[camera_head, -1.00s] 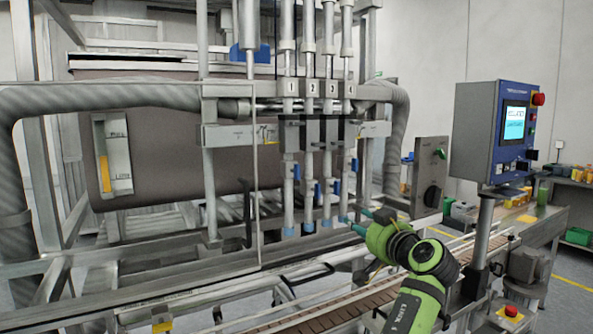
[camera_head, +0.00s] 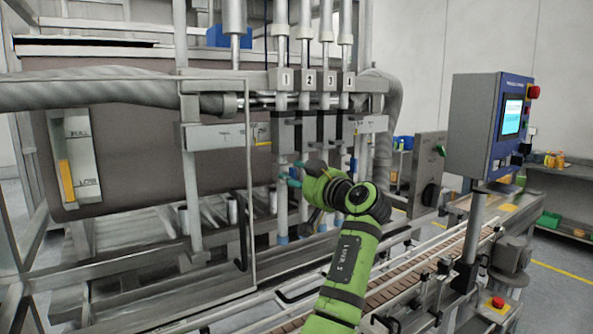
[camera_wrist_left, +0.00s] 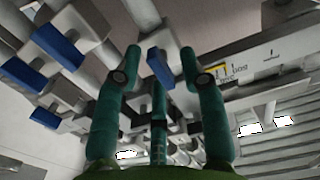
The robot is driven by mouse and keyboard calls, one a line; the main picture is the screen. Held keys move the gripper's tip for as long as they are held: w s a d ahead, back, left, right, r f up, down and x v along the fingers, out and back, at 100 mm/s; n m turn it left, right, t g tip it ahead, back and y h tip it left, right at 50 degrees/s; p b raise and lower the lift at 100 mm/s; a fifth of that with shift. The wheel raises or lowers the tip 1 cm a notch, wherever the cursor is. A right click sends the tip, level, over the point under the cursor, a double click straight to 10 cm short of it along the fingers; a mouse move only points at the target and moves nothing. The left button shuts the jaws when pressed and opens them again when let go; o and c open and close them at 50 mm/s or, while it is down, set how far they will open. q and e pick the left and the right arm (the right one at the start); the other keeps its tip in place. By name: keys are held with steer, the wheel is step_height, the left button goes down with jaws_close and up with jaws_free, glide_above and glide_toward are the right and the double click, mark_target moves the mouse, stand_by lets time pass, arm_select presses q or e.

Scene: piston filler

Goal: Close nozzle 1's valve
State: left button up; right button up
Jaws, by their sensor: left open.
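Nozzle 1 (camera_head: 282,205) is the leftmost of the row of upright metal nozzle tubes, under the plate marked 1 (camera_head: 286,79). My left gripper (camera_head: 290,173), green with dark teal fingers, is beside this tube at valve height. In the left wrist view my left gripper (camera_wrist_left: 160,52) is open, with a blue valve handle (camera_wrist_left: 160,66) between and beyond its fingertips. I cannot tell whether the fingers touch it. In the head view nozzle 1's handle is hidden by the gripper. My right gripper is not in view.
Several other blue handles (camera_wrist_left: 58,45) lie to the left in the wrist view. Plates 2 (camera_head: 309,79) and 3 (camera_head: 331,79) mark close neighbouring nozzles. A conveyor (camera_head: 400,270) runs below, and a control panel (camera_head: 490,125) stands at the right.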

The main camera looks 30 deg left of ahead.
arm_select(q)
steer(key=shift+d+r, duration=0.1)
steer(key=shift+d, duration=0.1)
jaws_close()
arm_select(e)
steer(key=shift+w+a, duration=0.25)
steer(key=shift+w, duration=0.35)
